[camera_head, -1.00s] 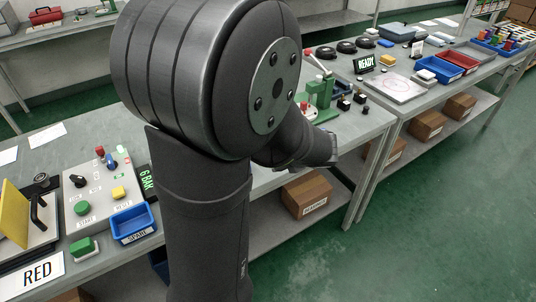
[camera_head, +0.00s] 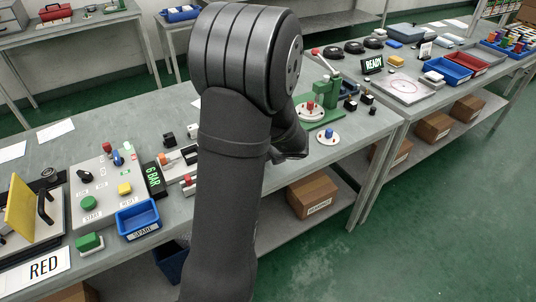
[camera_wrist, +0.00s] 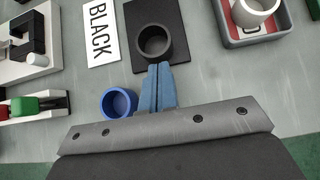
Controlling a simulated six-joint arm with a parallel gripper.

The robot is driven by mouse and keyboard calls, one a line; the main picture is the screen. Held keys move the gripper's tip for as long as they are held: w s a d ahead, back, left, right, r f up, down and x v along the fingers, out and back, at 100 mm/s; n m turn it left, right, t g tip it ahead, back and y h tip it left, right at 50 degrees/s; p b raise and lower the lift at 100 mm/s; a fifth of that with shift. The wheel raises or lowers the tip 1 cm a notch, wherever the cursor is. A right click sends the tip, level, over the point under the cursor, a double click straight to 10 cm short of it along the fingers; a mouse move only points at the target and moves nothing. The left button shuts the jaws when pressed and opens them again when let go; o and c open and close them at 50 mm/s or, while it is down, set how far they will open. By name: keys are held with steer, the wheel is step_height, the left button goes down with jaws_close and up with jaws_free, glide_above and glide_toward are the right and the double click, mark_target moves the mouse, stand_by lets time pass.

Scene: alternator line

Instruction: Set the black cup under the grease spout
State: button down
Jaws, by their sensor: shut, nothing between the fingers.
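The black cup (camera_wrist: 153,44), dark grey and upright, stands on a black mat (camera_wrist: 136,14) beside a white BLACK label in the wrist view. My gripper (camera_wrist: 161,68) is shut and empty, its blue-grey fingertips right at the near side of that cup; I cannot tell whether they touch it. A blue cup (camera_wrist: 118,103) stands to the left of the fingers, apart from them. A white cup (camera_wrist: 254,10) sits in a grey and red holder at the upper right. I cannot make out the grease spout in either view. In the head view my arm hides the gripper and the cups.
In the head view, a control panel (camera_head: 108,205) and blue SPARE bin (camera_head: 139,217) are at left.

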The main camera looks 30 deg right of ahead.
steer(key=w, duration=0.5)
stand_by(0.3)
steer(key=shift+s, duration=0.15)
steer(key=s, duration=0.3)
steer(key=shift+s, duration=0.3)
steer(key=v, duration=1)
